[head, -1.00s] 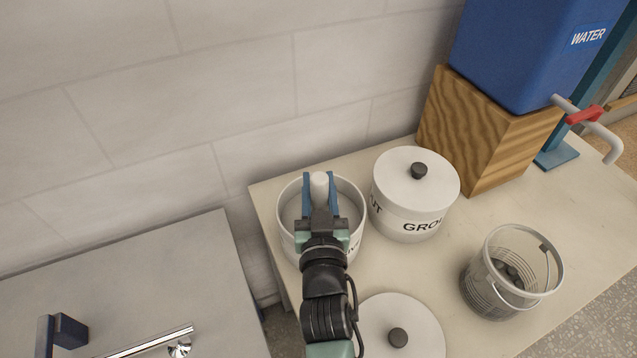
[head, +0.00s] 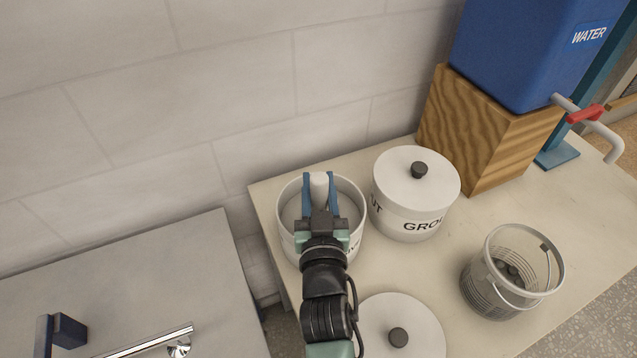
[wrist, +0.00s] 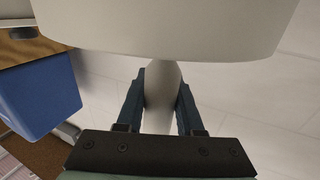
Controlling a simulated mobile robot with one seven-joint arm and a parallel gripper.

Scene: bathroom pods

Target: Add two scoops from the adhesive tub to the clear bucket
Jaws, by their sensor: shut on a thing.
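The open white adhesive tub (head: 357,216) stands at the back left of the bench, its label mostly hidden by my arm. My gripper (head: 320,182) is over the tub's mouth, its blue fingers shut on the pale handle of a scoop (head: 319,187). In the wrist view, the scoop's handle (wrist: 162,95) is between the fingers and its wide white body (wrist: 160,35) fills the top. The scoop's contents cannot be seen. The clear bucket (head: 480,290), with measuring lines and a wire handle, stands at the right with some dark shapes inside.
A lidded grout tub (head: 405,228) stands close to the right of the open tub. A loose white lid (head: 425,335) lies in front. A blue water container (head: 530,45) sits on a wooden block (head: 480,135) with a red-handled tap (head: 585,115). A tiled wall (head: 200,90) rises behind.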

